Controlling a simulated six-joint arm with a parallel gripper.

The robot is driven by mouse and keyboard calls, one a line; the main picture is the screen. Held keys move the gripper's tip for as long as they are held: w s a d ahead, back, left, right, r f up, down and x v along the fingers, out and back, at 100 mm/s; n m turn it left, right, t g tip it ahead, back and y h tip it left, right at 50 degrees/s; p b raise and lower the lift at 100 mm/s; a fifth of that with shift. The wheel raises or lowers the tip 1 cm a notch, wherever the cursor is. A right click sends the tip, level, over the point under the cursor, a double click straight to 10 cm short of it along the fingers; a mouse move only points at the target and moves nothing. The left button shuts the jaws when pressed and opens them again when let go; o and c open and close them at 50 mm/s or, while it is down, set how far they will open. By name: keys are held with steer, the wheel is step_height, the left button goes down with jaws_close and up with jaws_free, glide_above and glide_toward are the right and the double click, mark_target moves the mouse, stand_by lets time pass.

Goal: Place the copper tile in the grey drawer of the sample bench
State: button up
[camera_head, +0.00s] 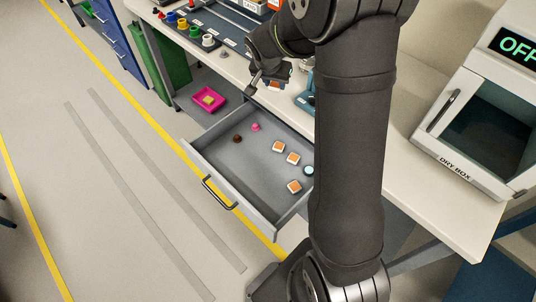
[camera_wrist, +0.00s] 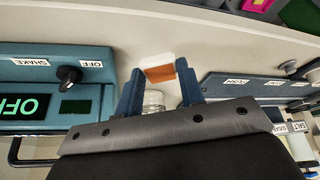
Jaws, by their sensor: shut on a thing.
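My gripper (camera_head: 268,82) is above the bench's front edge, behind the open drawer. In the wrist view, my gripper (camera_wrist: 160,82) is shut on a white-edged tile with a copper face (camera_wrist: 160,73), held between the blue fingertips. In the head view only a small orange part of the held tile (camera_head: 275,85) shows beside the fingers. The grey drawer (camera_head: 228,168) of the sample bench (camera_head: 240,70) is pulled out. Several white-edged tiles with orange-brown faces (camera_head: 293,158) lie in it, towards its right side. My arm hides part of the drawer's right end.
The drawer also holds a pink piece (camera_head: 256,127), a dark brown piece (camera_head: 237,139) and a round pale-blue-topped piece (camera_head: 309,170). Its left middle is clear. A pink tray (camera_head: 208,99) lies left of the drawer. A dry box (camera_head: 480,110) stands on the bench's right.

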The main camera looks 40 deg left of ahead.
steer(key=s+f+n, duration=0.2)
steer(key=s+f, duration=0.5)
steer(key=s, duration=0.2)
steer(key=n+g+y, duration=0.2)
steer(key=n+g, duration=0.1)
steer(key=n, duration=0.3)
glide_above(264, 161)
steer(key=d, duration=0.1)
step_height(264, 161, down, 11)
steer(key=shift+s+d+f, duration=0.1)
steer(key=shift+s+f, duration=0.05)
steer(key=shift+f, duration=1.85)
steer(key=shift+s+d+f, duration=0.1)
steer(key=shift+s+f, duration=0.05)
steer(key=shift+f, duration=1.8)
steer(key=shift+f, duration=0.2)
steer(key=o, duration=1)
steer(key=shift+o, duration=0.2)
steer(key=shift+r, duration=0.1)
steer(key=shift+d+r, duration=0.1)
steer(key=shift+r, duration=0.4)
steer(key=v, duration=1.1)
steer(key=shift+s+d, duration=0.25)
